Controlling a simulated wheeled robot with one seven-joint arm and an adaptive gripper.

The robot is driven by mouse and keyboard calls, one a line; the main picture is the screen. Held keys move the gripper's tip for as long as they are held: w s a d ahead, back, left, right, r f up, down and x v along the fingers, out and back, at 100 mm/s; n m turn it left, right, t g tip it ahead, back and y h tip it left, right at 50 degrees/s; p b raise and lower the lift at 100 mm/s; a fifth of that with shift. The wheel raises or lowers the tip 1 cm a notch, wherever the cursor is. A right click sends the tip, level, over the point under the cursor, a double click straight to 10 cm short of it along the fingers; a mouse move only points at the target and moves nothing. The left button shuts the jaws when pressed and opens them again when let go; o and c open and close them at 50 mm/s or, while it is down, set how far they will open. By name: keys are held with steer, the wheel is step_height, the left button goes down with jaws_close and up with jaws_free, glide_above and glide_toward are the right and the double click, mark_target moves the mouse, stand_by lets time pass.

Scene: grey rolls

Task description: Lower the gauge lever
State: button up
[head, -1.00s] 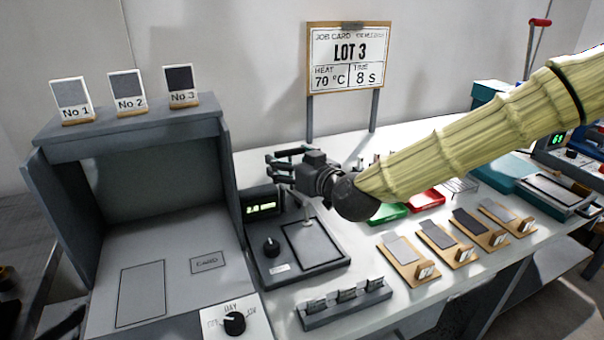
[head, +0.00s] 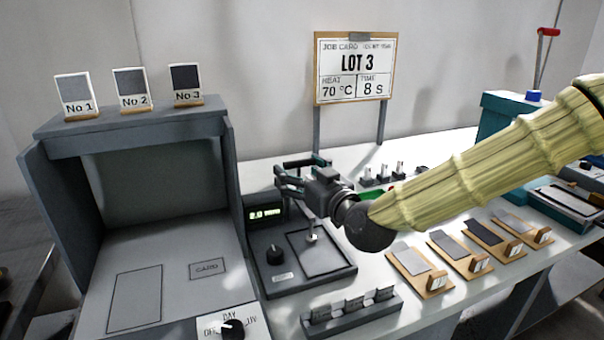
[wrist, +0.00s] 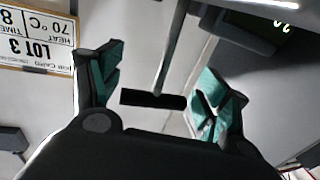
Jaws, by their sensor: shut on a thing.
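The gauge (head: 260,262) is a dark grey box on the bench, with a green-lit display (head: 265,212), a black knob and a flat outlined plate. The digits on the display are too small to read surely. My gripper (head: 284,174) is over the back of the gauge, pointing left. In the wrist view, the gauge lever shows as a grey rod (wrist: 171,48) with a black crossbar handle (wrist: 153,99). In the head view my gripper hides most of the lever.
A grey booth (head: 135,125) stands close on the left. A small rack (head: 350,306) is in front of the gauge. Several wooden sample boards (head: 419,270) lie to the right, below my arm. The job card (head: 355,68) stands behind.

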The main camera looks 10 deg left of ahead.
steer(key=shift+s+f, duration=0.1)
steer(key=shift+f, duration=0.05)
steer(key=o, duration=1.4)
steer(key=shift+o, duration=0.2)
steer(key=v, duration=1.2)
steer(key=shift+a, duration=0.1)
